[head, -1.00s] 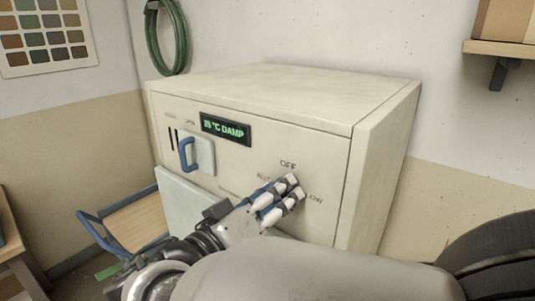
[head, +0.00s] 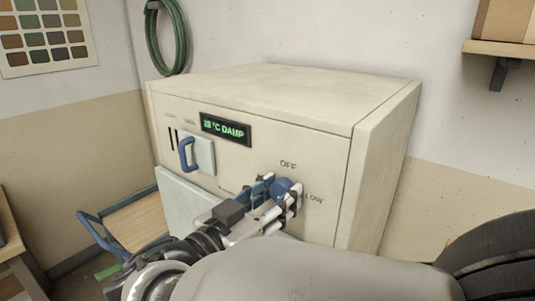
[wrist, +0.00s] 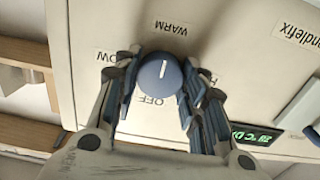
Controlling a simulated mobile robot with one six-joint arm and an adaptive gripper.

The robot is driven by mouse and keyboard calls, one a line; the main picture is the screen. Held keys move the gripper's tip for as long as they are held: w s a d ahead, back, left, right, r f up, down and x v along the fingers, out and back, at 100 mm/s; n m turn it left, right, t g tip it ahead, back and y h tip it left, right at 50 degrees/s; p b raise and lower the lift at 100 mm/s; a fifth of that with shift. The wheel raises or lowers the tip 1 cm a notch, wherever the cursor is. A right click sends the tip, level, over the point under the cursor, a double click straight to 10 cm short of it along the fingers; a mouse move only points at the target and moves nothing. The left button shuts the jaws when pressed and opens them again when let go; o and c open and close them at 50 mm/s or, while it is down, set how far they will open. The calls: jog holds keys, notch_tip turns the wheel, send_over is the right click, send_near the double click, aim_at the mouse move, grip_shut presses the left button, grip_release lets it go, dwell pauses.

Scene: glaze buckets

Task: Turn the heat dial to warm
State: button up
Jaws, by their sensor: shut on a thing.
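The heat dial (head: 286,187) is a round blue knob on the lower right of the cream cabinet's front. It also shows in the wrist view (wrist: 160,74), with a white line on its face lying roughly along the direction between the OFF and WARM labels. I cannot tell which end of the line is the pointer. My gripper (head: 275,195) is shut on the dial, one finger on each side, as the wrist view (wrist: 158,80) shows. The WARM label (wrist: 171,27) is upside down there, opposite OFF (wrist: 150,99).
The cream cabinet (head: 250,85) has a green display (head: 225,129) reading °C DAMP, with blurred digits. A blue handle (head: 187,155) sticks out at the left. A blue-framed wooden cart (head: 140,215) stands lower left. A shelf (head: 500,49) is on the right wall.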

aim_at(289, 138)
dwell(0.4)
jog(key=o, duration=1.1)
notch_tip(289, 138, up, 10)
jog(key=shift+r, duration=0.1)
